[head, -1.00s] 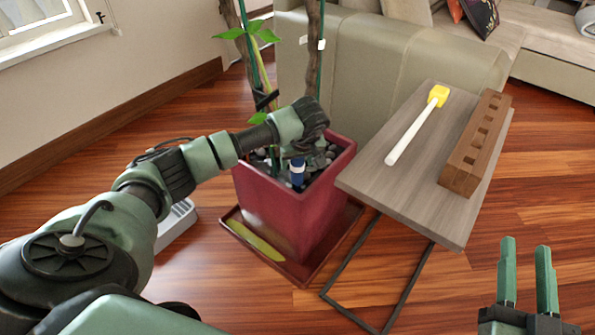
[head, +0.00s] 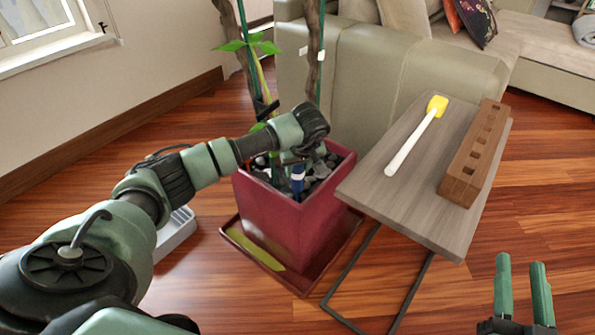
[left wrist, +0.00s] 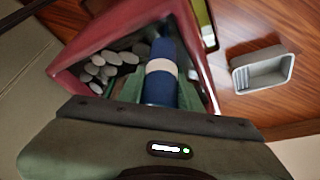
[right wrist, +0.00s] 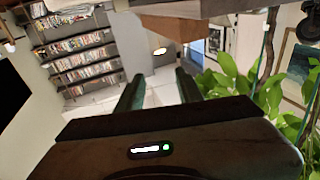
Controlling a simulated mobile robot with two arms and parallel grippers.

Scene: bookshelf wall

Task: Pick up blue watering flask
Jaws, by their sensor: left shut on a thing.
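The blue watering flask (head: 297,178) has a pale band around it and stands in the red plant pot (head: 295,226), over the grey pebbles. In the left wrist view the flask (left wrist: 161,72) lies between the green fingers of my left gripper (left wrist: 160,92), which is shut on it. In the head view my left gripper (head: 297,160) reaches down into the pot and partly hides the flask's top. Whether the flask's lower end is clear of the pebbles cannot be told. My right gripper (head: 522,280) is open and empty at the lower right.
A side table (head: 395,205) right of the pot holds a yellow-and-white mallet-like tool (head: 412,140) and a wooden block with holes (head: 476,155). Plant stems rise from the pot. A sofa (head: 390,75) stands behind; a grey tray (head: 176,235) lies left.

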